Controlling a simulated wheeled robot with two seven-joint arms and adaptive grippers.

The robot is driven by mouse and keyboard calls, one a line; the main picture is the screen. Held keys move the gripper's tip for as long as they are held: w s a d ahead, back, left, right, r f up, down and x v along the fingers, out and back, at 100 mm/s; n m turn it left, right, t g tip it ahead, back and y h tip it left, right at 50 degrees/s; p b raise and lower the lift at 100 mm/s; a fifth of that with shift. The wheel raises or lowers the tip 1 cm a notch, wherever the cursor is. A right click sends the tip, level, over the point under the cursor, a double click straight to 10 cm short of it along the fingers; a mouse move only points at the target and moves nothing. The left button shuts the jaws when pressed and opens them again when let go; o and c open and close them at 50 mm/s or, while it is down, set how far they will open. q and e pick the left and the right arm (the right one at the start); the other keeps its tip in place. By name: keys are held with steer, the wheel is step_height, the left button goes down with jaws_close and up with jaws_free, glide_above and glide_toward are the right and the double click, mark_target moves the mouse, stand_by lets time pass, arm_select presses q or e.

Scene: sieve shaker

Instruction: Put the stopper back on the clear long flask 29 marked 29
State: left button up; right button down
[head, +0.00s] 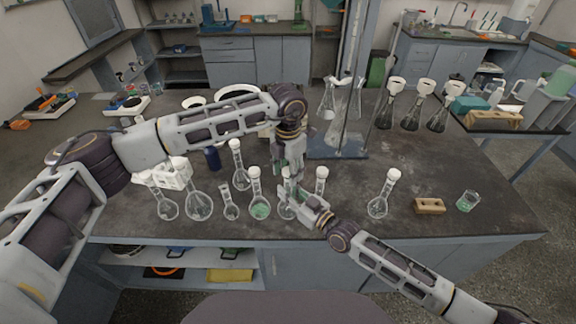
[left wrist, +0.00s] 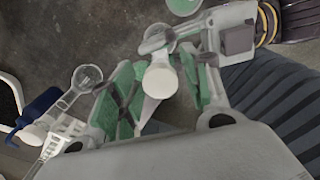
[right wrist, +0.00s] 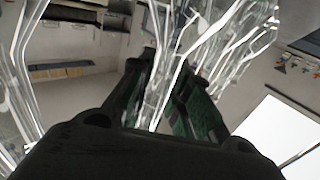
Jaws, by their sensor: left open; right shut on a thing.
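A clear long-necked flask (head: 286,210) stands near the front middle of the bench, partly hidden by my right gripper (head: 294,198). That gripper is shut on the flask; in the right wrist view its dark fingers close around clear glass (right wrist: 156,100). My left gripper (head: 287,168) points down over the flask's top with its fingers apart. In the left wrist view a white stopper (left wrist: 160,80) lies between the open green pads, in line with the flask. I cannot tell whether it is fully seated or touched by the pads. The mark 29 is not readable.
Close by stand a flask with green liquid (head: 260,208), a small flask (head: 231,210) and another stoppered flask (head: 320,185). More flasks stand to the left and right. A wooden block (head: 429,206) and a beaker (head: 468,201) lie right. The glass-holding stand (head: 338,145) is behind.

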arm_select(q)
jaws_close()
stand_by(0.4)
steer(key=shift+o, duration=0.5)
jaws_free()
step_height(320, 180, up, 12)
stand_by(0.6)
